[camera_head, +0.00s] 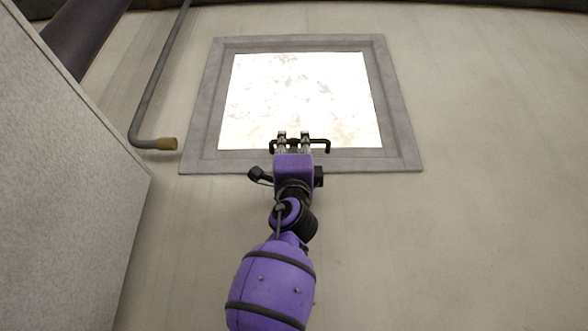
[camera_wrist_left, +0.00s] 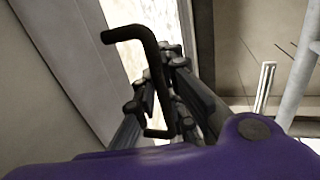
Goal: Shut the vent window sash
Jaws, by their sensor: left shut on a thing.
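The vent window (camera_head: 398,128) is a grey square frame around a bright, white pane (camera_head: 300,95) on the wall. A dark bar handle (camera_head: 327,146) sits at the lower edge of the pane. My left gripper (camera_head: 293,137) reaches up to it from below and is shut on the handle. In the left wrist view the black, bent handle (camera_wrist_left: 152,60) passes between the fingers (camera_wrist_left: 165,92). Whether the sash stands ajar cannot be told clearly from these views. My right gripper is in neither view.
A bent grey pipe (camera_head: 155,90) with a tan end runs down the wall left of the window. A large pale panel (camera_head: 60,190) fills the left side. The wall to the right of the window is bare.

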